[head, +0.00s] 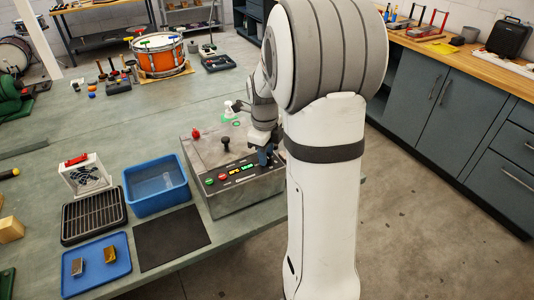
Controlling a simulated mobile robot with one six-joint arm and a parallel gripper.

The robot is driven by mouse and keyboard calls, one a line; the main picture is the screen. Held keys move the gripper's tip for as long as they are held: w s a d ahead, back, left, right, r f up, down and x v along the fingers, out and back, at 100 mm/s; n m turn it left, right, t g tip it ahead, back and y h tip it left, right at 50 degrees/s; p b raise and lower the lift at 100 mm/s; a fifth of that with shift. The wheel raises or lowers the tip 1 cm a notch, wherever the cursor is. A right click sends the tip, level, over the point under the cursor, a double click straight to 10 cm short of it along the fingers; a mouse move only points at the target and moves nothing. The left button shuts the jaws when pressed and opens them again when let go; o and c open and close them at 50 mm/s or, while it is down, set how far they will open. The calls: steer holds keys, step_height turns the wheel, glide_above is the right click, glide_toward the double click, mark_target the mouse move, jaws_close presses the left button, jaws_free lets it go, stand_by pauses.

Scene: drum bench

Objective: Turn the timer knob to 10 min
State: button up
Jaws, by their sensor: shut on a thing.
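The grey control box (225,196) stands on the bench at the middle of the head view. My gripper (266,158) points down at the right end of the panel and is shut there on what appears to be the timer knob. The gripper hides the knob, so its pointer and scale cannot be read.
Left of the box are a blue bin (156,198), a black mat (171,238), a wire rack (94,216) and a blue tray (70,287) with two small blocks. An orange drum (159,59) stands farther back. My arm covers the area right of the box.

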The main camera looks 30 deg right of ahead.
steer(key=shift+r+m, duration=0.1)
steer(key=shift+m, duration=0.2)
steer(key=o, duration=1)
steer(key=shift+s+a+r, duration=0.1)
steer(key=shift+a+r, duration=0.05)
steer(key=shift+r, duration=3.7)
